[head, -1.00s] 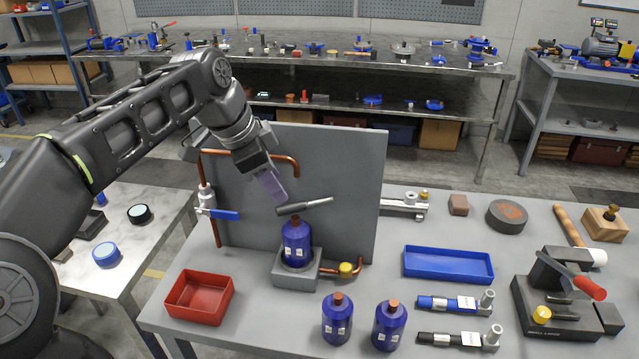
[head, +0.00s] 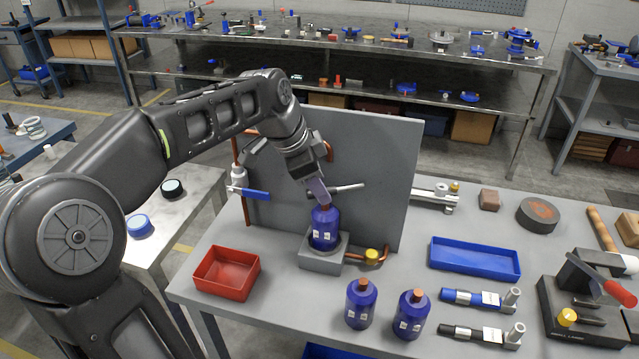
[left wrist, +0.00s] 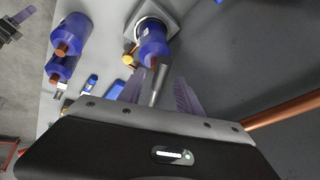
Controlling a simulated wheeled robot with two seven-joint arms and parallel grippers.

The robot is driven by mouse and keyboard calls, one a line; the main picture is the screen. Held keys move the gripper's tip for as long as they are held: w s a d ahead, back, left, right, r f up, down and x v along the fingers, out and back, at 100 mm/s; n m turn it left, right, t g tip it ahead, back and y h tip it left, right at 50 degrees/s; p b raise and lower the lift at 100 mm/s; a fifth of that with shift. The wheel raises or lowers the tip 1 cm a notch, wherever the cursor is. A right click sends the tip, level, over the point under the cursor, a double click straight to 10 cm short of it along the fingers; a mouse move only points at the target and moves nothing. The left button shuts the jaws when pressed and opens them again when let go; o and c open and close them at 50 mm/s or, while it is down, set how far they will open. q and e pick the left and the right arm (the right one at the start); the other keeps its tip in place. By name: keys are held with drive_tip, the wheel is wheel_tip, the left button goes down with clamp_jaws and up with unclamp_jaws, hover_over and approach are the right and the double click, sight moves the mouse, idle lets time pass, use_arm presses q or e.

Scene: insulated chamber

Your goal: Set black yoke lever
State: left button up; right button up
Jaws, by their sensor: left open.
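A dark grey lever (head: 347,188) stands out from the upright panel just above a blue bottle (head: 325,228) in a holder. My left gripper (head: 319,192) is open at the lever, pointing down, and hides part of it. In the left wrist view, the lever (left wrist: 158,86) lies between the two spread translucent fingers of my left gripper (left wrist: 160,80); I cannot tell whether they touch it. A black-handled tool with a metal socket end (head: 482,334) lies at the table's front right, below a blue-handled one (head: 481,298). My right gripper is not in view.
The grey panel (head: 385,150) stands close behind my gripper, with copper pipe and a blue valve handle (head: 250,193). Two more blue bottles (head: 361,304) stand in front. A red tray (head: 226,273), a blue tray (head: 474,257) and a black clamp fixture (head: 588,300) are around.

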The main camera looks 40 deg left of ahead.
use_arm(q)
drive_tip(key=shift+w+f, duration=0.15)
drive_tip(key=shift+f, duration=0.25)
drive_tip(key=shift+c, duration=0.4)
clamp_jaws()
idle(0.8)
